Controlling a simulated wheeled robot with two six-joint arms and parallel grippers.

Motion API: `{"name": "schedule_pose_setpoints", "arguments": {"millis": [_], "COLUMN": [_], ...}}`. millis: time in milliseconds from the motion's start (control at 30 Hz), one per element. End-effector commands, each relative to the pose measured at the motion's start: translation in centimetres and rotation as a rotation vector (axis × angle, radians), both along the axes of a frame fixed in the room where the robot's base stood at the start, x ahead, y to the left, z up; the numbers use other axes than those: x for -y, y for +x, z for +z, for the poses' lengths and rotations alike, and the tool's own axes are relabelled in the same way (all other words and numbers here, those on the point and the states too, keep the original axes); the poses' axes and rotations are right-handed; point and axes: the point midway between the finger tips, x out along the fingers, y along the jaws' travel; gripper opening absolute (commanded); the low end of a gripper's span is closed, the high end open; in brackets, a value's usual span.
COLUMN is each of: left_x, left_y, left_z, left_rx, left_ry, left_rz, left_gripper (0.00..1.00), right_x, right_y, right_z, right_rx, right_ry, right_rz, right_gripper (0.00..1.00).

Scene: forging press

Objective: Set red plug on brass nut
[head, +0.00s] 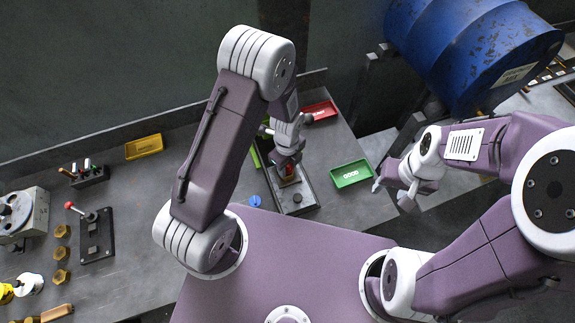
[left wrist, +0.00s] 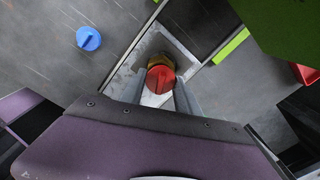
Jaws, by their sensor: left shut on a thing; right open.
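The red plug (left wrist: 161,79) is between the fingers of my left gripper (left wrist: 162,92) in the left wrist view. The plug also shows in the head view (head: 289,170), under the gripper. The brass nut (left wrist: 157,62) shows just behind and below the plug, on a pale metal fixture plate. The plug overlaps the nut in that view, and I cannot tell whether they touch. My left gripper (head: 287,165) is shut on the plug, over the fixture in the head view. My right gripper (head: 392,192) is open and empty, right of the green tray.
A blue plug (head: 255,201) lies left of the fixture (head: 306,198). A green tray (head: 351,173), a red tray (head: 319,111) and a yellow tray (head: 144,147) stand on the bench. Several brass nuts (head: 61,254) and a red-knobbed lever (head: 70,206) are at the left. A blue drum (head: 465,45) stands behind.

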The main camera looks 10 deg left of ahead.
Motion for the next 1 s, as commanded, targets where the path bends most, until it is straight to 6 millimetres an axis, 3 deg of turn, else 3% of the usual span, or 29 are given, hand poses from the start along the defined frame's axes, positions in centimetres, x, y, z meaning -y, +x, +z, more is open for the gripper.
{"name": "schedule_pose_setpoints", "arguments": {"millis": [500,533,600,633,1000], "left_x": [0.00,0.00,0.00,0.00,0.00], "left_y": [0.00,0.01,0.00,0.00,0.00], "left_z": [-0.86,-0.85,-0.79,-0.80,-0.45], "left_rx": [0.000,0.000,0.000,0.000,0.000], "left_ry": [0.000,0.000,0.000,0.000,0.000], "left_rz": [0.000,0.000,0.000,0.000,0.000], "left_gripper": [0.25,0.41,0.60,0.64,0.64], "right_x": [0.00,0.00,0.00,0.00,0.00], "right_y": [0.00,0.00,0.00,0.00,0.00], "right_z": [-0.68,-0.66,-0.61,-0.61,-0.30], "right_rx": [0.000,0.000,0.000,0.000,0.000], "right_ry": [0.000,0.000,0.000,0.000,0.000], "right_rz": [0.000,0.000,0.000,0.000,0.000], "right_gripper": [0.49,0.49,0.49,0.49,0.49]}}
